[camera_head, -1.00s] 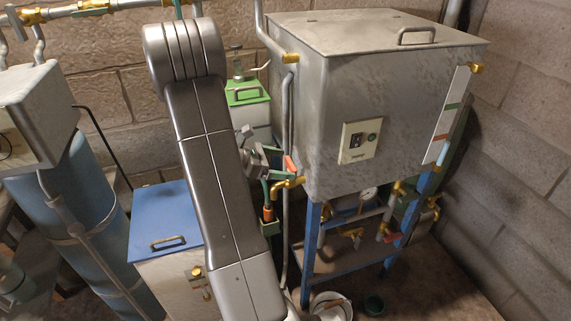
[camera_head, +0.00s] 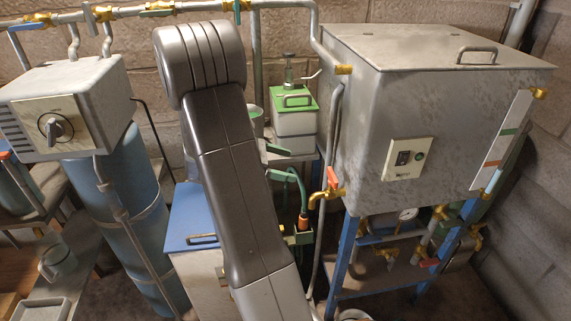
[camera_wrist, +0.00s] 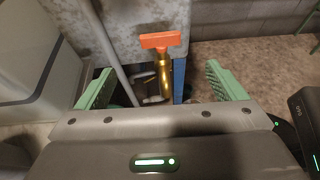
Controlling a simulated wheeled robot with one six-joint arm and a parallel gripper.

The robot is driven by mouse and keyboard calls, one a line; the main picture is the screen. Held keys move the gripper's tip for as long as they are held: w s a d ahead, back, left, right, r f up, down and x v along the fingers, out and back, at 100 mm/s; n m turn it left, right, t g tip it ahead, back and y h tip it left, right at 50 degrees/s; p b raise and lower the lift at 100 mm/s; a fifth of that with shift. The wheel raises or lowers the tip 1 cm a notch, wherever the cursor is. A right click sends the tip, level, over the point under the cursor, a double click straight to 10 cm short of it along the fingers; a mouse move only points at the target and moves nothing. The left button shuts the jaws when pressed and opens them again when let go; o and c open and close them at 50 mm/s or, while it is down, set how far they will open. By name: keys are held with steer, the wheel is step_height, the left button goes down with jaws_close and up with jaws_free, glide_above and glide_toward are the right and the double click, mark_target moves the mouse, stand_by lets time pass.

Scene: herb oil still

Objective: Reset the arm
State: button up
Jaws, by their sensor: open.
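My gripper (camera_wrist: 160,88) shows in the wrist view with its two green fingers spread wide apart and nothing held between them. Beyond the fingers is a brass tap (camera_wrist: 163,70) with an orange handle. The tap also shows in the head view, low on the left side of the large steel tank (camera_head: 430,120).
A blue-lidded box (camera_head: 195,222) and a green-topped canister (camera_head: 296,118) stand near my arm. A blue cylinder (camera_head: 125,215) with a grey control box (camera_head: 65,110) is at left. The tank stands on a blue frame (camera_head: 345,265). Pipes (camera_head: 205,6) run along the wall.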

mark_target(330, 175)
steer(key=shift+d, duration=0.15)
steer(key=x, duration=1.3)
steer(key=shift+d+f, duration=0.25)
steer(key=shift+a, duration=0.15)
